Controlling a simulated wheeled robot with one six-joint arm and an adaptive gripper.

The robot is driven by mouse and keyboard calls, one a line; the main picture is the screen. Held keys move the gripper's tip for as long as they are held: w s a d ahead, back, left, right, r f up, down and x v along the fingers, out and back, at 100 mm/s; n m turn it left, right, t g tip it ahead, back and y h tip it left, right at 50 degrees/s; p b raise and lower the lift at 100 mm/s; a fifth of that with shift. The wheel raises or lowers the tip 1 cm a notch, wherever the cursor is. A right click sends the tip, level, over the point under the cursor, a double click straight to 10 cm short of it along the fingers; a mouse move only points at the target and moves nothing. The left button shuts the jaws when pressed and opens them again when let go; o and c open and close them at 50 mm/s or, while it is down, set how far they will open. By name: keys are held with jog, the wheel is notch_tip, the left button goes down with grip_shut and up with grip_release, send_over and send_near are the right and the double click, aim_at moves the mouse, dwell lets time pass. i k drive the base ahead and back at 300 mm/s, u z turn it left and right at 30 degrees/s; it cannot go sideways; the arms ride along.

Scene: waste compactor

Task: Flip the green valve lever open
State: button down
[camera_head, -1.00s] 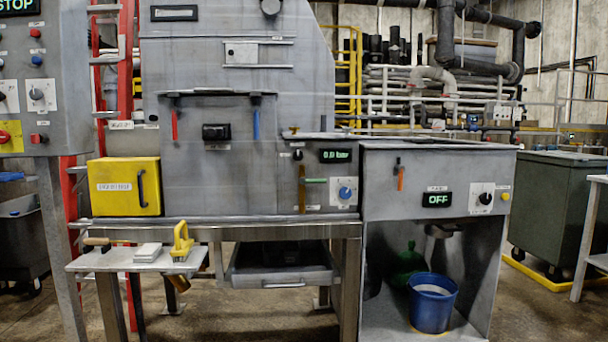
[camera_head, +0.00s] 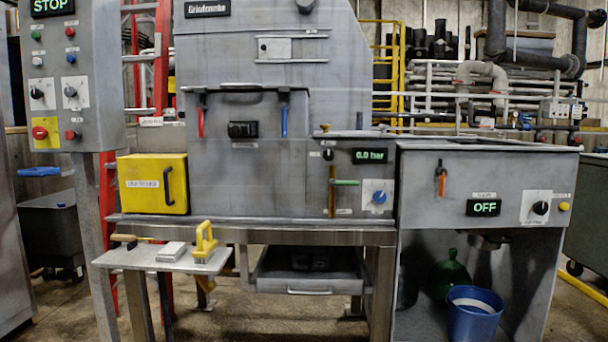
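The green valve lever (camera_head: 345,182) is a short bar on the front of the grey compactor, right of the main door. It points roughly horizontally to the right from a thin vertical brass-coloured pipe (camera_head: 332,192). Above it to the right is a display (camera_head: 369,156) reading 0.0 bar. To its right is a blue knob (camera_head: 379,197) on a white plate. My gripper is not in view, and nothing covers the lever.
A yellow box (camera_head: 152,184) is mounted on the left. A small shelf (camera_head: 135,259) with a yellow-handled tool juts out at front left. A sink-like cabinet (camera_head: 440,215) with an OFF display stands right. A blue bucket (camera_head: 473,318) sits below it.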

aim_at(332, 182)
jog(key=u, duration=0.1)
jog(key=i, duration=0.9)
jog(key=z, duration=0.35)
